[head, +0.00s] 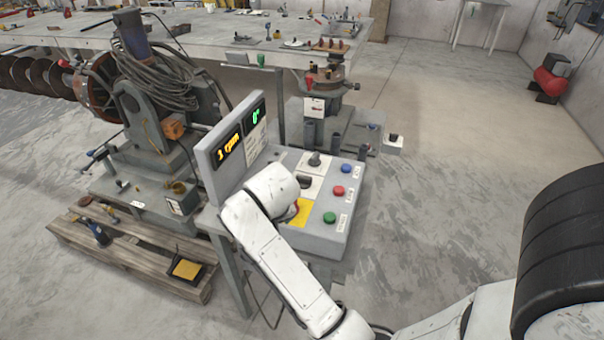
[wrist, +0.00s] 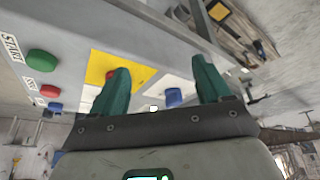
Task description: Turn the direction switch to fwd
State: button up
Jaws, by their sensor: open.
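My gripper (wrist: 160,65) is open, its two green fingers apart over the control box (head: 327,236). In the wrist view a blue knob (wrist: 173,96) on a white plate shows between the fingers, low near the gripper body; contact is not visible. In the head view my arm hides that spot and my fingers. Two other controls stand there on white plates: a dark knob (head: 305,182) and a grey knob (head: 315,158). No fwd label is readable, so I cannot tell for certain which is the direction switch.
The yellow plate (head: 298,214) has a red button, partly hidden by my arm. Blue (head: 346,168), red (head: 339,190) and green (head: 329,217) buttons line the box's right side. A display panel (head: 230,148) rises at left. Open floor lies right.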

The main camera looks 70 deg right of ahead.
aim_at(303, 177)
jog(key=d+r+m+g+h, duration=0.1)
jog(key=d+r+m, duration=0.3)
jog(key=d, duration=0.3)
jog(key=d+r+m+g, duration=0.2)
jog(key=d+r+m, duration=0.25)
jog(key=d, duration=0.35)
jog(key=x, duration=0.7)
jog(key=p+x, duration=0.1)
jog(key=x, duration=0.2)
jog(key=shift+s+d+f, duration=0.15)
jog(key=shift+s+f, duration=0.05)
jog(key=shift+s, duration=0.1)
jog(key=c, duration=1)
